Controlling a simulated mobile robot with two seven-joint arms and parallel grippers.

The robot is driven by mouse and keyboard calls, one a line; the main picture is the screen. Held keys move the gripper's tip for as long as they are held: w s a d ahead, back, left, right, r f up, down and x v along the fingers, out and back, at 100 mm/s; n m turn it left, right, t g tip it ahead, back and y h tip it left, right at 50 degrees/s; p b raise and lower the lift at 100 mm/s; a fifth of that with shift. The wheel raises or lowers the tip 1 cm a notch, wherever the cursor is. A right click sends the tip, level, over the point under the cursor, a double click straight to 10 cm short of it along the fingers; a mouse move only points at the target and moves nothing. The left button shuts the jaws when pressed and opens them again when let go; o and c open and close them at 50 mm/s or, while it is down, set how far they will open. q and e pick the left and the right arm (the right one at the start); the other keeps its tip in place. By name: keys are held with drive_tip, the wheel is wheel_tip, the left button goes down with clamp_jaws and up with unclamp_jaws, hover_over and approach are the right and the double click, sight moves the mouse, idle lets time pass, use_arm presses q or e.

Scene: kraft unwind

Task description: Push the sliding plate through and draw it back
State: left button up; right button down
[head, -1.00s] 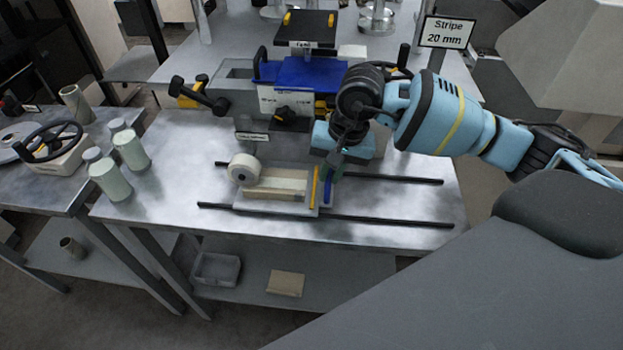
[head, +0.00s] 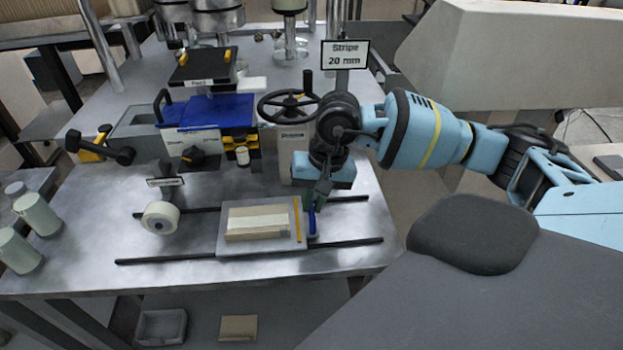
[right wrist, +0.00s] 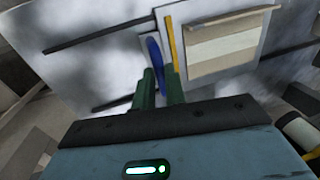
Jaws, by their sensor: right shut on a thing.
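The sliding plate (head: 228,243) is a light grey plate on two dark rails (head: 140,260) on the metal table. It carries a layered tan and cream block (head: 258,222), with a yellow strip (head: 297,220) along its right edge. A blue handle (head: 312,224) stands at that right edge. My right gripper (head: 317,200) reaches down at the handle and is shut on it. In the right wrist view, the green fingers (right wrist: 161,85) are on either side of the blue handle (right wrist: 155,52), and the plate (right wrist: 202,22) lies beyond. My left gripper is out of view.
A white tape roll (head: 160,217) stands left of the plate, apart from it, under a small sign (head: 165,182). A blue-topped machine (head: 218,112) and a black handwheel (head: 287,105) stand behind. The rails are bare right of the plate. Pale green rolls (head: 36,214) stand at far left.

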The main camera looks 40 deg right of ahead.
drive_tip(key=shift+d, duration=0.2)
drive_tip(key=c, duration=1.7)
unclamp_jaws()
drive_tip(key=shift+o, duration=1.2)
drive_tip(key=shift+s+d, duration=0.1)
drive_tip(key=shift+s, duration=0.05)
drive_tip(key=shift+r, duration=0.15)
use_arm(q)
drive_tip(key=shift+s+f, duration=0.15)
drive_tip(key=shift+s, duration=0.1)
use_arm(e)
wheel_tip(320, 180, up, 8)
drive_tip(key=d, duration=0.1)
drive_tip(key=shift+s+f, duration=0.25)
drive_tip(key=shift+s, duration=0.15)
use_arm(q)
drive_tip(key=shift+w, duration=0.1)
use_arm(e)
drive_tip(key=shift+f, duration=0.1)
